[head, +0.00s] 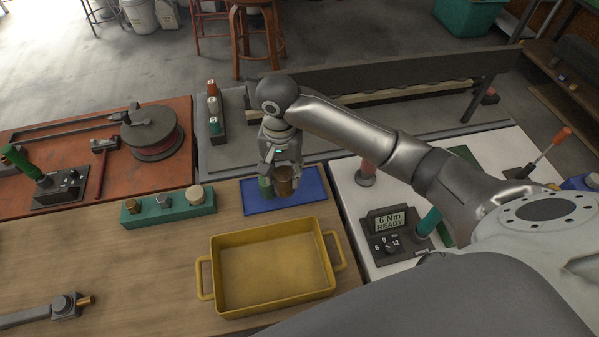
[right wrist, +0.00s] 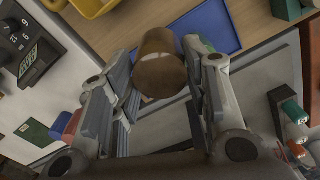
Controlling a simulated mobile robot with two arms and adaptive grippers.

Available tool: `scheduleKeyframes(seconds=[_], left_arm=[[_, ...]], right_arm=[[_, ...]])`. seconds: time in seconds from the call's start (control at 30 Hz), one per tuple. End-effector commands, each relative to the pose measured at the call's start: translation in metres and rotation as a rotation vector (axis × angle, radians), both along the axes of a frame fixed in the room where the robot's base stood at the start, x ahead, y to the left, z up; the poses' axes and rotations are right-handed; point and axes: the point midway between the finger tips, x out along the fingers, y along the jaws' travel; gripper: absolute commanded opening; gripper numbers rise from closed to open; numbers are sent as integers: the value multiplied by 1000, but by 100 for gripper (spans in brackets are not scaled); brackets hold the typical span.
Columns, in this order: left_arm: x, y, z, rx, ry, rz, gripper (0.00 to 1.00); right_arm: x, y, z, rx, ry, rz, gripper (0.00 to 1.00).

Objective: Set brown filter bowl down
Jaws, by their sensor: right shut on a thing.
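The brown filter bowl (head: 285,187) is a small brown cylinder in my right gripper (head: 280,177), which is over the blue mat (head: 310,190) in the head view. The right wrist view shows the bowl (right wrist: 160,68) between the two fingers of this gripper (right wrist: 160,85), which is shut on it. The blue mat (right wrist: 212,28) lies beyond the bowl there. I cannot tell whether the bowl touches the mat. A green thing (head: 265,187) shows just left of the bowl, partly hidden by the gripper. My left gripper is not in view.
A yellow tray (head: 270,266) stands in front of the mat. A teal block with several fittings (head: 168,207) is to its left. A torque station with a display (head: 391,222) is to the right. A rack of coloured cylinders (head: 214,112) stands behind. Bare wood lies left of the tray.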

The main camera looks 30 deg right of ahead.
Motion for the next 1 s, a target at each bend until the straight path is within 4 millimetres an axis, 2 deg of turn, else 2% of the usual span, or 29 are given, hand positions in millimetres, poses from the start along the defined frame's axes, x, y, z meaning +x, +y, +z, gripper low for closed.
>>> scheduleKeyframes(seconds=[0.03, 0.17, 0.3, 0.4, 0.67, 0.83, 1.0], left_arm=[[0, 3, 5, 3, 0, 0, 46], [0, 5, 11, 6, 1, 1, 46], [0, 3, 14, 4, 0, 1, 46], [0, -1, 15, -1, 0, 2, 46], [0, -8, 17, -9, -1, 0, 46], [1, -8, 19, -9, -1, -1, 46], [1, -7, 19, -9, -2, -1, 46]], right_arm=[[7, -13, -3, -5, 2, -7, 0], [24, -40, -17, -5, 2, -7, 0], [36, -56, -47, -2, 4, -3, 0], [42, -65, -60, -2, 1, -1, 0], [50, -77, -78, -1, 1, 0, 0], [49, -75, -102, -1, 0, 1, 0], [49, -76, -107, -1, -2, 2, 0]])
